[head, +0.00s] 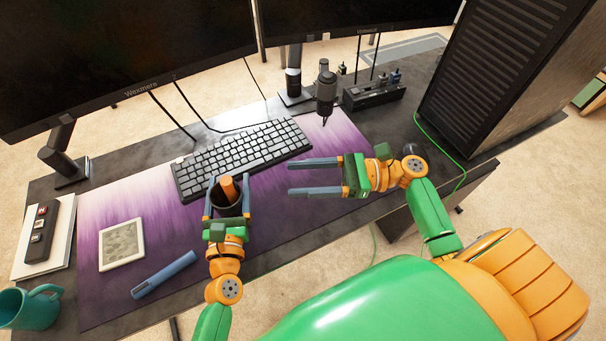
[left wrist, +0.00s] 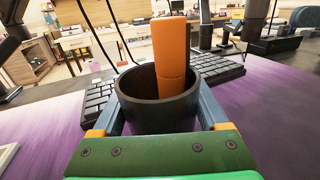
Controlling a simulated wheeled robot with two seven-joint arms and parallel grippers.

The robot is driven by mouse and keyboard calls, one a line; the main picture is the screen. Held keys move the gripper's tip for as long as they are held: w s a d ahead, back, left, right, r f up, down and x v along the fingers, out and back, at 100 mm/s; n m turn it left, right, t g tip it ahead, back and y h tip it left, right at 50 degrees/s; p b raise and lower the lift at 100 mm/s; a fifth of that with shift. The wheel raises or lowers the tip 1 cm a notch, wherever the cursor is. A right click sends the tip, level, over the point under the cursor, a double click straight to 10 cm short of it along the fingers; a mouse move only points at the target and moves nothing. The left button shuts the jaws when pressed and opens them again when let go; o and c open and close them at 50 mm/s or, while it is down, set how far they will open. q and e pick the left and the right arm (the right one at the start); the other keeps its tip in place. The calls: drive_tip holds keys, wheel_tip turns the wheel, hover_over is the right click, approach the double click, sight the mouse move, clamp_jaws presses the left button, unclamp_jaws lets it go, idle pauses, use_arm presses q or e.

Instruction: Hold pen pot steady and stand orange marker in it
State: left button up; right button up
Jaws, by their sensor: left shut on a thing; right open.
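The dark round pen pot (head: 223,208) stands on the purple desk mat, in front of the keyboard. My left gripper (head: 226,194) is shut on the pot, a finger on each side; the pot also shows in the left wrist view (left wrist: 157,110). The orange marker (head: 229,188) stands in the pot, leaning slightly, its upper part above the rim; it also shows in the left wrist view (left wrist: 171,55). Its lower end is hidden inside the pot. My right gripper (head: 314,178) is open and empty to the right, apart from the pot and marker, its fingers pointing left.
The keyboard (head: 241,158) lies behind the pot. A blue marker-like stick (head: 164,275), a framed square (head: 122,245) and a teal mug (head: 30,307) are at left. A microphone (head: 326,90) stands behind the right gripper. A large dark computer tower (head: 500,75) is at right.

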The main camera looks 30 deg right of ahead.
use_arm(q)
drive_tip(key=o, duration=1.3)
